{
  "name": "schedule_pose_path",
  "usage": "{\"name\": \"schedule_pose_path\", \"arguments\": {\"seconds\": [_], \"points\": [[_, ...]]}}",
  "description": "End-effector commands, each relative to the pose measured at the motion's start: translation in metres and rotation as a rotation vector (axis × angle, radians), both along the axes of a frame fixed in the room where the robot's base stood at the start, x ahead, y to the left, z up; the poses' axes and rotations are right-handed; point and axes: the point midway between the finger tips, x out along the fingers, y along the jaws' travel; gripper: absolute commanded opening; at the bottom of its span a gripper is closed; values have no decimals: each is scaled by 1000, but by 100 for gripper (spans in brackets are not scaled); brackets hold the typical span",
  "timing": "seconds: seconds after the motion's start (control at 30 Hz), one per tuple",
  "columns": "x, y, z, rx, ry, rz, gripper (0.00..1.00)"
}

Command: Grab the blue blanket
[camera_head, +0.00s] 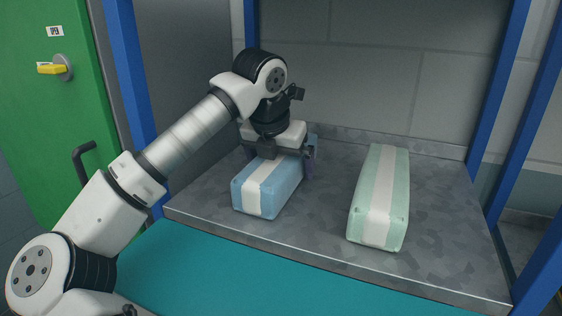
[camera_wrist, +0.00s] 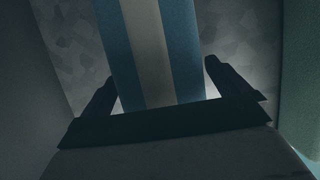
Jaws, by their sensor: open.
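The blue blanket (camera_head: 272,187) is a folded block, light blue with a white band along its middle. It lies on the grey metal shelf (camera_head: 322,232), left of centre. My gripper (camera_head: 279,160) is over its far part, pointing down, and hides some of its top. In the wrist view the blanket (camera_wrist: 183,45) runs between the two dark fingers of my gripper (camera_wrist: 158,85), one on each side. The fingers are open, with a gap visible beside the blanket. I cannot tell whether either finger touches it.
A green blanket (camera_head: 398,187) with a white band lies on the shelf to the right, apart from the blue one. Blue posts (camera_head: 500,85) frame the shelf. A grey side wall (camera_head: 190,70) stands at left, with a green door (camera_head: 45,110) beyond. The shelf's front right is clear.

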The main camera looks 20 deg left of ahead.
Motion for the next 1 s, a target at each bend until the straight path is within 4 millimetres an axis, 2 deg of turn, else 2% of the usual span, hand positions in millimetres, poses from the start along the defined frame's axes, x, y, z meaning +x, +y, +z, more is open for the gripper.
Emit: {"name": "schedule_pose_path", "arguments": {"seconds": [0.27,0.7,1.0], "points": [[2,0,-5,0,-1,0,100],[2,0,-4,0,-1,0,44],[2,0,-2,0,-3,0,42]]}}
